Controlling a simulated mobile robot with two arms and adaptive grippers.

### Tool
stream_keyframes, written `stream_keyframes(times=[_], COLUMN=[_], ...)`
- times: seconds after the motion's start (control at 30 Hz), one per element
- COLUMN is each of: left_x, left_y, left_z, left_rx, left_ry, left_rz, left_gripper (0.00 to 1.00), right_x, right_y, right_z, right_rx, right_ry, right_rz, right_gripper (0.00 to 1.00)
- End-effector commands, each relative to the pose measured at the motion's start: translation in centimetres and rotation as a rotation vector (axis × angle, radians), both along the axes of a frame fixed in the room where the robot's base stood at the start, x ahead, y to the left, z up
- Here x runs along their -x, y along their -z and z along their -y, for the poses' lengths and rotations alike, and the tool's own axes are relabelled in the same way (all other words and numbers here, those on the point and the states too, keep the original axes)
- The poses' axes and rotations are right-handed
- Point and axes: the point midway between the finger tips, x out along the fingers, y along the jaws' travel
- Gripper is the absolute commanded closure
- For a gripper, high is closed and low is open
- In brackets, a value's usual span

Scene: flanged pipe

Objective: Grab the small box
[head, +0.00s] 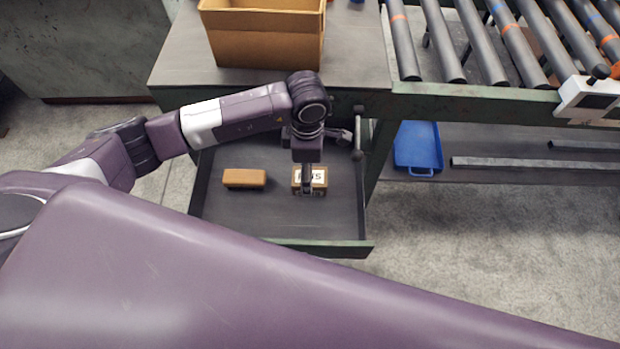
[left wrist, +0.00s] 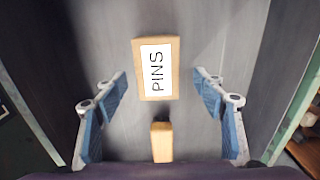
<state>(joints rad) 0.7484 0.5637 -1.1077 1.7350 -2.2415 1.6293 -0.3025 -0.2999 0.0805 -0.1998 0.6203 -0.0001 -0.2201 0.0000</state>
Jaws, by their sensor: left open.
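A small tan box (head: 320,178) with a white label lies in the open drawer. Its label reads PINS in the left wrist view (left wrist: 155,70). A plain tan box (head: 244,178) lies to its left; it also shows at the bottom centre of the left wrist view (left wrist: 162,141). My left gripper (head: 318,166) is above the PINS box, pointing down. It is open and empty, with its blue-padded fingers (left wrist: 163,108) spread wide at both sides of the wrist view. One finger partly hides the PINS box in the head view. My right gripper is not in view.
The drawer (head: 275,222) has raised walls around both boxes, with bare floor between them. A large open cardboard box (head: 265,40) stands on the workbench (head: 180,70) above. A roller conveyor (head: 490,45) and a blue tray (head: 418,146) are at the right.

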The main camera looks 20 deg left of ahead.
Motion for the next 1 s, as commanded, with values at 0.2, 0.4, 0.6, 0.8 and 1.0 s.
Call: stream_keyframes(times=[0.2,0.4,0.6,0.8,1.0], left_x=[-0.3,-0.4,-0.4,-0.4,-0.5], left_y=[2.8,5.1,5.3,5.3,5.3], left_z=[0.4,0.4,0.4,0.4,0.4], left_rx=[0.002,0.003,0.004,0.004,0.003], left_ry=[0.000,0.001,0.002,0.001,0.001], left_rz=[-0.004,-0.002,0.000,0.000,0.000], left_gripper=[0.36,0.36,0.36,0.53,0.75], right_x=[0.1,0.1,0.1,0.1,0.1], right_y=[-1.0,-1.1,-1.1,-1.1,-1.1], right_z=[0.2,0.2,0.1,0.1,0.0], right_rx=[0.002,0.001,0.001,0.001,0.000], right_ry=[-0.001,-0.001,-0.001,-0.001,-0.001], right_rz=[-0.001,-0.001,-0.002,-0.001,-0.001], right_gripper=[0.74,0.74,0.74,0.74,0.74])
